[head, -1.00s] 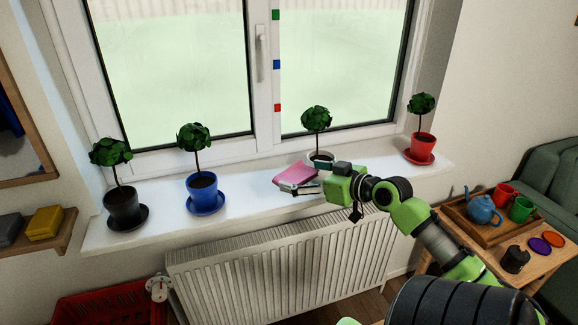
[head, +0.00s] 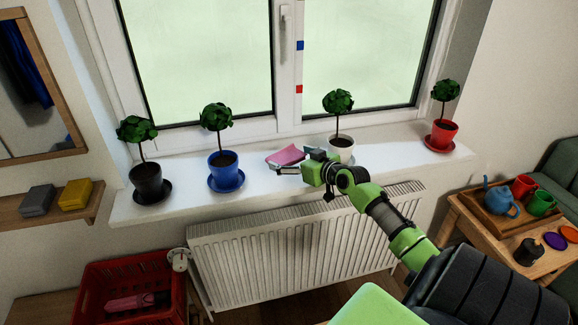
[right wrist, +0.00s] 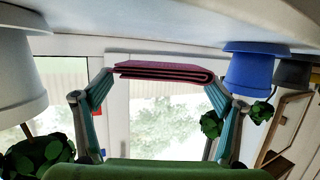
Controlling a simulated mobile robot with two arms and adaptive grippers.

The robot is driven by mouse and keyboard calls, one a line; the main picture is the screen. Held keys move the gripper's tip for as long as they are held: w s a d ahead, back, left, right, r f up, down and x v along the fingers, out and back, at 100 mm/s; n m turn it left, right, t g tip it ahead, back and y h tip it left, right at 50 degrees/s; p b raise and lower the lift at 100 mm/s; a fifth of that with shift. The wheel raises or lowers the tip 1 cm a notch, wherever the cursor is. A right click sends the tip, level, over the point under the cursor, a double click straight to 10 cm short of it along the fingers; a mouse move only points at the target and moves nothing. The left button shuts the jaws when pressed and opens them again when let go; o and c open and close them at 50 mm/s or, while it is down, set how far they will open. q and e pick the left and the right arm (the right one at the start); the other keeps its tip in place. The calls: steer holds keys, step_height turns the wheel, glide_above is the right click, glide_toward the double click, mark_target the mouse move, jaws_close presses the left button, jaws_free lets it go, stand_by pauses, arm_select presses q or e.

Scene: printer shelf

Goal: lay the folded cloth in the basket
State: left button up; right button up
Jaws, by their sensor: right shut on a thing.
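The folded cloth (head: 285,155) is pink and sits over the windowsill between the blue and white pots. My right gripper (head: 289,169) is shut on it. In the right wrist view the folded cloth (right wrist: 165,71) is between the two fingers of my right gripper (right wrist: 164,82), its layered edge facing the camera. It appears a little clear of the sill, but I cannot tell the gap. The basket (head: 177,281) is a red crate at the lower left, below the sill, with a pinkish item inside. My left gripper is not in view.
The windowsill (head: 265,186) holds plants in black (head: 147,183), blue (head: 225,172), white (head: 341,149) and red (head: 441,135) pots. A radiator (head: 300,240) stands below it. A side table with a wooden tray (head: 482,203) and tea things is at the right.

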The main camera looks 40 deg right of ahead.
steer(key=shift+w+a+f, duration=0.1)
steer(key=shift+w+f, duration=0.35)
steer(key=shift+f, duration=1.7)
steer(key=shift+f, duration=0.1)
steer(key=o, duration=0.6)
steer(key=shift+o, duration=0.2)
